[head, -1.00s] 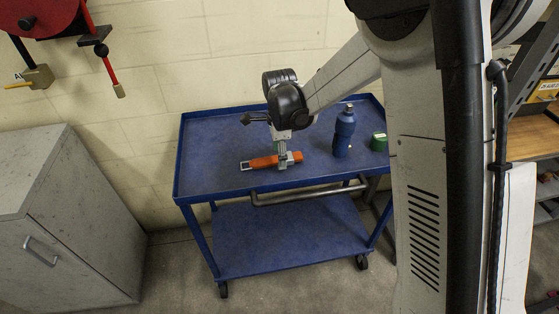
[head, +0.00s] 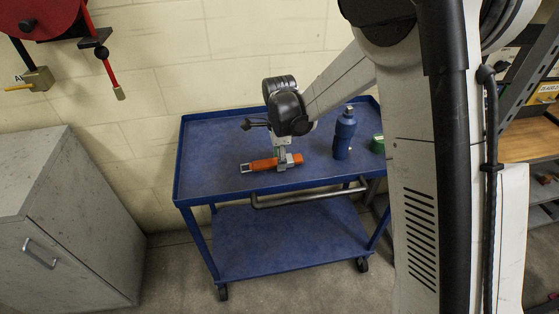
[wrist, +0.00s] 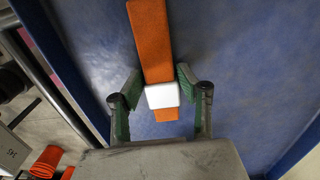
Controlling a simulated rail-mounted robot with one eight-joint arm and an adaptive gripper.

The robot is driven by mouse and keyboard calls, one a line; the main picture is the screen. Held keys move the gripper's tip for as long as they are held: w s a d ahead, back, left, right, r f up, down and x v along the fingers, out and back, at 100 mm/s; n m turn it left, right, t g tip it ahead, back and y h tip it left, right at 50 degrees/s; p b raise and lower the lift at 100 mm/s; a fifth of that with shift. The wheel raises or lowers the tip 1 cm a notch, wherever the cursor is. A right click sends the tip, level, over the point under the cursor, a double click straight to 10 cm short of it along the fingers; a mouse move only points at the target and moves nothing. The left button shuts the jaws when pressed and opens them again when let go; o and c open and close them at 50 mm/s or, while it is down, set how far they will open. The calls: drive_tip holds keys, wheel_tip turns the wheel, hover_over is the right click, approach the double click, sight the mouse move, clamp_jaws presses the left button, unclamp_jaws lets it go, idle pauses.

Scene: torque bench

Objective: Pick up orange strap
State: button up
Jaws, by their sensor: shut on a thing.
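The orange strap (head: 262,164) lies near the front edge of the blue cart's top, with a grey end piece at its left. In the wrist view the strap (wrist: 150,35) runs from the top of the picture down between the fingers, with a white band around it. My gripper (head: 284,162) points down over the strap's right part. I cannot tell any clear gap between strap and cart top.
The blue cart (head: 215,185) has a raised rim and a front handle (head: 310,196). A blue bottle (head: 344,135) and a green roll (head: 377,144) stand right of the strap. The cart top to the left is clear. A grey cabinet (head: 75,230) stands at left.

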drive_tip(key=shift+r, duration=0.15)
wheel_tip(320, 180, up, 4)
drive_tip(key=shift+s+a+r, duration=0.1)
drive_tip(key=shift+a+r, duration=0.05)
drive_tip(key=s+a+r+p, duration=0.1)
drive_tip(key=s+a+r, duration=0.5)
drive_tip(key=s+a, duration=0.2)
drive_tip(key=shift+r, duration=0.2)
drive_tip(key=shift+d, duration=0.15)
idle(0.4)
